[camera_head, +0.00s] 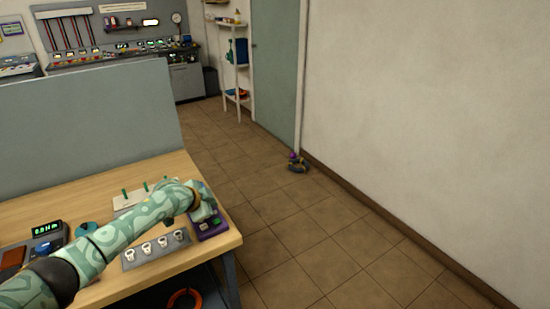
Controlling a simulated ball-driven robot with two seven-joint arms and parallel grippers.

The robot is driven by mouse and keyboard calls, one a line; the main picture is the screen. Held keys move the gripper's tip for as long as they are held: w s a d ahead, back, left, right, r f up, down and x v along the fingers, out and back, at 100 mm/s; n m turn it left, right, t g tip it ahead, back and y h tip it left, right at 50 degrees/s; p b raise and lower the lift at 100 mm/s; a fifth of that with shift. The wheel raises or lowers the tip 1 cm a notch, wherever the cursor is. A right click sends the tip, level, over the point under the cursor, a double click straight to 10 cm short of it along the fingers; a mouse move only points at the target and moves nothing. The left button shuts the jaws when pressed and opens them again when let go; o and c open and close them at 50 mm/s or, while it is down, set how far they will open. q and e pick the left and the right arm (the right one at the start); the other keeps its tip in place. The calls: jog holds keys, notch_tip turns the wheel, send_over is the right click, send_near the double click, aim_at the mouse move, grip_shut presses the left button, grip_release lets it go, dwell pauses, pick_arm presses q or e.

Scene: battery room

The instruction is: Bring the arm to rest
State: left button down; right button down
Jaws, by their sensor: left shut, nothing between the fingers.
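My left arm, patterned in pale green, reaches in from the lower left over the wooden table (150,268). My left gripper (207,213) is at the table's right end, shut and empty. It is just above or against a purple device (212,232); I cannot tell whether they touch. The arm and gripper hide part of that device. My right gripper is not in view.
A grey strip with several white rings (162,243) lies by the arm, with a plate bearing green pegs (128,200) behind it. A meter (45,232) stands at left. A grey-green partition (90,115) backs the table. Tiled floor at right is mostly clear.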

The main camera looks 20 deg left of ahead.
pick_arm(q)
jog(key=s+d+f+m+g, duration=0.1)
jog(key=s+d+f, duration=0.2)
jog(key=s+d, duration=0.55)
jog(key=s+d+f+m, duration=0.1)
jog(key=s+d+f, duration=0.3)
jog(key=s+d, duration=0.5)
jog(key=s+a+r+n+g+y, duration=0.1)
jog(key=s+a+r+n+y, duration=0.2)
jog(key=s, duration=0.6)
jog(key=s+a+r+n+y, duration=0.25)
jog(key=s+a+r, duration=0.3)
jog(key=s, duration=0.35)
jog(key=s+d+f+g+h, duration=0.2)
jog(key=s+f, duration=0.1)
jog(key=f, duration=1.2)
jog(key=s+d+f+g+h, duration=0.1)
jog(key=s+d+f, duration=0.15)
jog(key=f, duration=1.15)
jog(key=s+f+n+g+h+b, duration=0.1)
jog(key=s+f+n+g, duration=0.1)
jog(key=s+f, duration=1.2)
jog(key=s+g, duration=0.1)
jog(key=s, duration=0.3)
jog(key=shift+s+f+n+h, duration=0.3)
jog(key=shift+f+n+h, duration=0.05)
